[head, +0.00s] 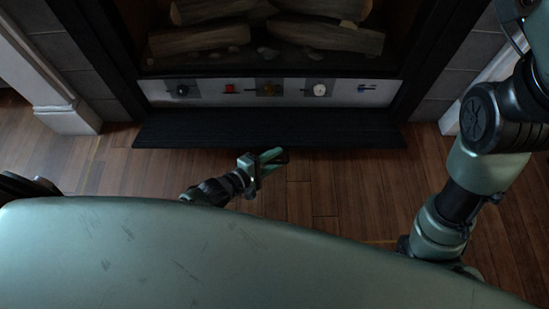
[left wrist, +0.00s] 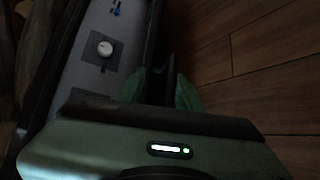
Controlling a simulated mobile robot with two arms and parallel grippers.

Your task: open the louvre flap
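The louvre flap (head: 268,132) is the long black ribbed panel at the foot of the fireplace. It lies swung out and down toward the floor, and the control panel (head: 225,92) behind it is bare. My left gripper (head: 285,157) is just in front of the flap's front edge, low over the floor. Its green fingers stand apart with a dark gap between them, and I see nothing held. In the left wrist view the fingers (left wrist: 162,88) point along the dark flap edge; contact cannot be told. My right arm shows at the right, its gripper out of frame.
The control panel carries several controls, among them a red one (head: 230,89), a white round knob (head: 320,90) and a blue one (head: 363,88). Logs (head: 325,38) lie in the firebox above. White pillar bases (head: 68,118) flank the hearth. The wooden floor (head: 330,185) in front is clear.

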